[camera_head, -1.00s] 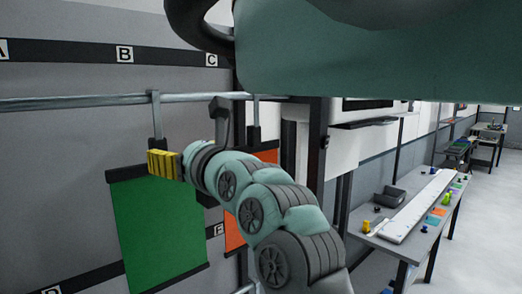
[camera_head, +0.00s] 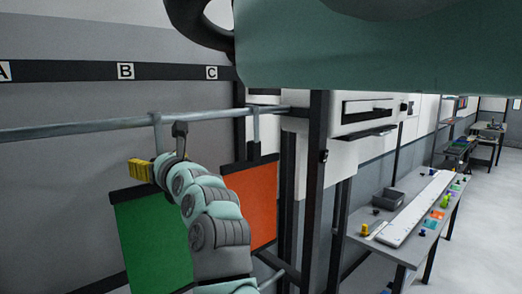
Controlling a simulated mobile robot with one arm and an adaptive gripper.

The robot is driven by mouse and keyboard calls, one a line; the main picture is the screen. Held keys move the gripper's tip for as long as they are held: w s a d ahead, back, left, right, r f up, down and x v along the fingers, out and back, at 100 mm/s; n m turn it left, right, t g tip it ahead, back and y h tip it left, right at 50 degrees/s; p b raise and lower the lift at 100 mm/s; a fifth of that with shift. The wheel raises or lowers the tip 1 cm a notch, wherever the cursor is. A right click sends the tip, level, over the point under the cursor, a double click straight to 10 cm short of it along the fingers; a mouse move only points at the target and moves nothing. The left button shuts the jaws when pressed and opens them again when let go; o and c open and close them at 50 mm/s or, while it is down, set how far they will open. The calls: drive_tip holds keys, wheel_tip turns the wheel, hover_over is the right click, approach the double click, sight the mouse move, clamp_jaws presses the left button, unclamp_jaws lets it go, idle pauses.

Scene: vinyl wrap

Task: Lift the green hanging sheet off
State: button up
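The green sheet (camera_head: 157,240) hangs from a dark top bar below a grey rail, left of centre in the head view. Part of its right side is hidden behind my arm. My gripper (camera_head: 140,169) shows as a yellow ribbed end in front of the wall, just above the sheet's top bar. I cannot tell whether it touches the bar, or whether its fingers are open or shut. The sheet's hanger under the rail is partly hidden by my wrist.
The grey rail (camera_head: 80,129) runs across the wall, with lettered labels above it. An orange sheet (camera_head: 250,205) hangs to the right, close to my arm. A dark upright post (camera_head: 313,190) stands beyond it. A table (camera_head: 415,245) with a bin and small items is at the right.

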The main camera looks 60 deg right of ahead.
drive_tip(key=shift+o, duration=0.3)
clamp_jaws()
idle(0.5)
drive_tip(key=shift+r, duration=0.1)
drive_tip(key=shift+r+p, duration=0.4)
drive_tip(key=shift+r, duration=0.6)
drive_tip(key=shift+s, duration=0.1)
